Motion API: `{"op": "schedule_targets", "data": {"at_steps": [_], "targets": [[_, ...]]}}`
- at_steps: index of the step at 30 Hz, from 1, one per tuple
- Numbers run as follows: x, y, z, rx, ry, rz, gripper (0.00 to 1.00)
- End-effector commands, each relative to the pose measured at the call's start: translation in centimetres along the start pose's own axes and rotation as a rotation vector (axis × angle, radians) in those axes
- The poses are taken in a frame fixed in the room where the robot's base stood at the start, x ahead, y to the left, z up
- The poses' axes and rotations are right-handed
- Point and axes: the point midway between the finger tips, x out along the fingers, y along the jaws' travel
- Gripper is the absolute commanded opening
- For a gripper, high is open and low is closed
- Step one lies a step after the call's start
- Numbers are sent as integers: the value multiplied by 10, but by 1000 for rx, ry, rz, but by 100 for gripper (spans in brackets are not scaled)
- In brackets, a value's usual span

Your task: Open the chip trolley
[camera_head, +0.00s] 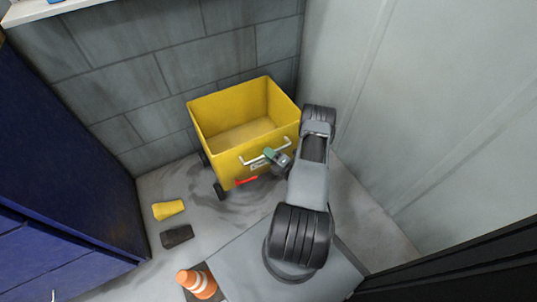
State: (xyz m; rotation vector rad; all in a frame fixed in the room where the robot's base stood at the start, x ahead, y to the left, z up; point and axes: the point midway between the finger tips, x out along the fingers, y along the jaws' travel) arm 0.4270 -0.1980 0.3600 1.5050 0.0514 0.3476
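The chip trolley (222,164) is a yellow open-topped bin on dark wheels, standing in the corner between the block wall and the pale panel. Its inside shows and looks empty. A pale bar handle (251,160) runs across its front face. A red piece (246,181) sticks out low on the front. My gripper (270,155) is at the right part of the handle, and a green part shows at its tip. The fingers are too small and partly hidden, so I cannot tell whether they are closed around the bar or only beside it.
A yellow piece (168,210) and a dark piece (177,236) lie on the floor at the left. A blue cabinet (66,170) bounds the left side; the pale panel (430,110) closes the right.

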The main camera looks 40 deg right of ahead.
Motion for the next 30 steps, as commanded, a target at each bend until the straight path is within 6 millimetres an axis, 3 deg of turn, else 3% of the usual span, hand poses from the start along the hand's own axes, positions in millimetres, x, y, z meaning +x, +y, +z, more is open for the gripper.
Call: {"op": "schedule_targets", "data": {"at_steps": [8,20,26,30], "targets": [[0,0,0,0,0,0,0],[-4,1,0,1,-4,-1,0],[-34,8,-12,4,-9,-2,0],[-71,17,-29,6,-9,-1,0]]}}
